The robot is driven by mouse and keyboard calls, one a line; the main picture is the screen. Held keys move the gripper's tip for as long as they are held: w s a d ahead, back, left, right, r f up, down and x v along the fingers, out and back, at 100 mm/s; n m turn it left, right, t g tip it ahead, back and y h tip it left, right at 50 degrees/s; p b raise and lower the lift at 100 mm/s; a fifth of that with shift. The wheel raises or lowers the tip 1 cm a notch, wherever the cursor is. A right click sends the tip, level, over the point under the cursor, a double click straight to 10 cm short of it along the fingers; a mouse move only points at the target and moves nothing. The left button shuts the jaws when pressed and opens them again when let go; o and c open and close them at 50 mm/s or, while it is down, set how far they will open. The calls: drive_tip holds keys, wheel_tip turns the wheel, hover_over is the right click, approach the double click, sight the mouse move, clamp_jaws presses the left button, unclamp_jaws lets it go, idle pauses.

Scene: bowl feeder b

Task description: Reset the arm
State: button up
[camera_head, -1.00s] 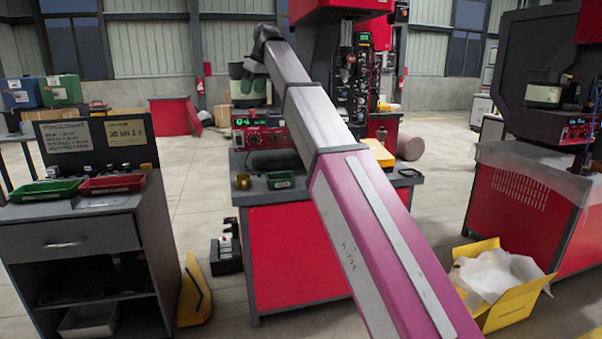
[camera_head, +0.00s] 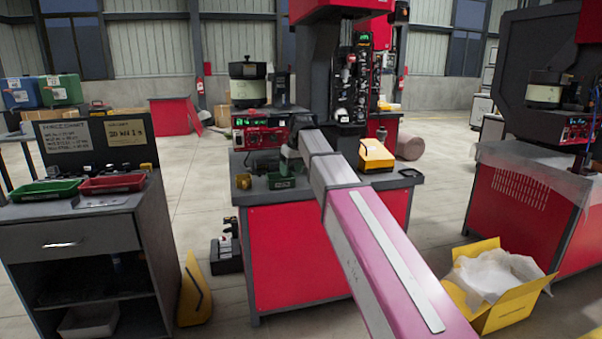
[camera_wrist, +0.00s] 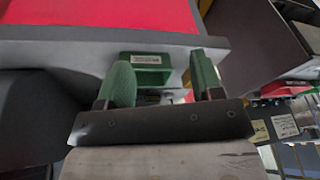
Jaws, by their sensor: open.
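My arm reaches from the lower right toward the middle red workbench (camera_head: 300,255). My gripper (camera_head: 286,165) is small and partly hidden by the wrist in the head view, low over the bench top beside the small green bin (camera_head: 280,182). In the wrist view my gripper (camera_wrist: 160,78) has its two green fingers apart, with nothing seen held between them. The green bin (camera_wrist: 146,66) shows beyond the fingers in that view. I cannot tell whether the fingers touch anything.
A bowl feeder (camera_head: 248,82) stands on a red control unit (camera_head: 258,128) at the bench's back. A yellow box (camera_head: 376,155) lies on the right. A dark cabinet (camera_head: 72,236) carries green and red trays. An open yellow carton (camera_head: 505,308) is on the floor.

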drive_tip(key=s+d+f+m, duration=0.2)
drive_tip(key=s+d+f, duration=0.5)
drive_tip(key=f, duration=0.5)
drive_tip(key=s+d+f+m+g+h, duration=0.1)
drive_tip(key=s+d+f+m, duration=0.2)
drive_tip(key=s+d+f, duration=0.5)
drive_tip(key=s+d+f+m+h, duration=0.1)
drive_tip(key=s+d+f, duration=0.6)
drive_tip(key=f, duration=1)
drive_tip(key=s+m, duration=0.1)
drive_tip(key=s, duration=0.2)
drive_tip(key=shift+s+d+g, duration=0.3)
drive_tip(key=shift+s+g, duration=0.05)
drive_tip(key=shift+g, duration=0.05)
